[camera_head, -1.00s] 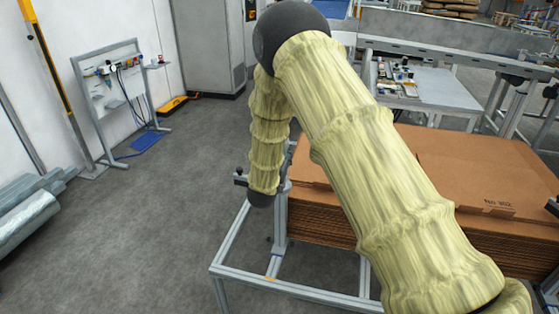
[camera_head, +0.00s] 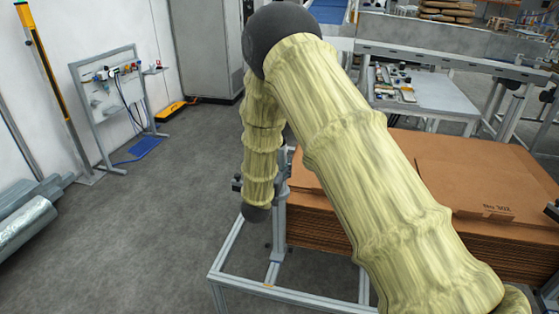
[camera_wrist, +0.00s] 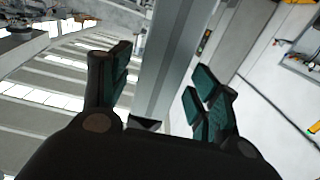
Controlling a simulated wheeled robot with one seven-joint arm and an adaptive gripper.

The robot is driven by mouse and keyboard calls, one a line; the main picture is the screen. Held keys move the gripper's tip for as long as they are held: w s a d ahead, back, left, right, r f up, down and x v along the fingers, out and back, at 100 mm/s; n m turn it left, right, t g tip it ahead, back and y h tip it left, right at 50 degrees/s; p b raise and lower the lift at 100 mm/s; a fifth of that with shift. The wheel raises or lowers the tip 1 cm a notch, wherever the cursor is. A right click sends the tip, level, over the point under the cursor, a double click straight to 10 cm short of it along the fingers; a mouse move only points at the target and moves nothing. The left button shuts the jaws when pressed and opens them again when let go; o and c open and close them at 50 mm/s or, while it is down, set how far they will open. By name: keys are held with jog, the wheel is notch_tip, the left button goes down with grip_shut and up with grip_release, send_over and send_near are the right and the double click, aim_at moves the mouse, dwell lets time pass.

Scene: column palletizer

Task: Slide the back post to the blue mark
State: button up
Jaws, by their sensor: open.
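In the head view the back post (camera_head: 281,190) is a grey upright on the low aluminium frame, partly behind my forearm. In the wrist view my gripper (camera_wrist: 162,62) is open, with teal pads apart on both sides. A wide grey upright bar (camera_wrist: 172,60), which looks like the post, runs between the fingers. I cannot tell whether a finger touches it. A small orange mark (camera_head: 268,286) is on the frame's rail; I cannot make out the blue mark clearly.
The aluminium frame (camera_head: 300,293) stands in front of me. A stack of brown cardboard (camera_head: 430,165) lies to the right of the post. A worktable (camera_head: 430,95) and conveyor stand behind it.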

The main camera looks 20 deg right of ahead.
jog(key=v, duration=0.8)
jog(key=shift+s, duration=0.15)
jog(key=shift+a, duration=0.15)
jog(key=s+f+n+g+y, duration=0.2)
jog(key=s+f+g+y, duration=0.1)
jog(key=s+f, duration=0.85)
jog(key=s+f+n+g+y, duration=0.2)
jog(key=s+f+g+y, duration=0.2)
jog(key=s+f, duration=0.75)
jog(key=s+f+n+g+y, duration=0.1)
jog(key=s+f+g, duration=0.3)
jog(key=s, duration=0.9)
jog(key=s+f+n+g+y, duration=0.1)
jog(key=s+f+g, duration=0.3)
jog(key=s, duration=0.9)
notch_tip(320, 180, down, 4)
jog(key=shift+a+r+y, duration=0.2)
jog(key=shift+a+y, duration=0.05)
jog(key=shift+y, duration=0.35)
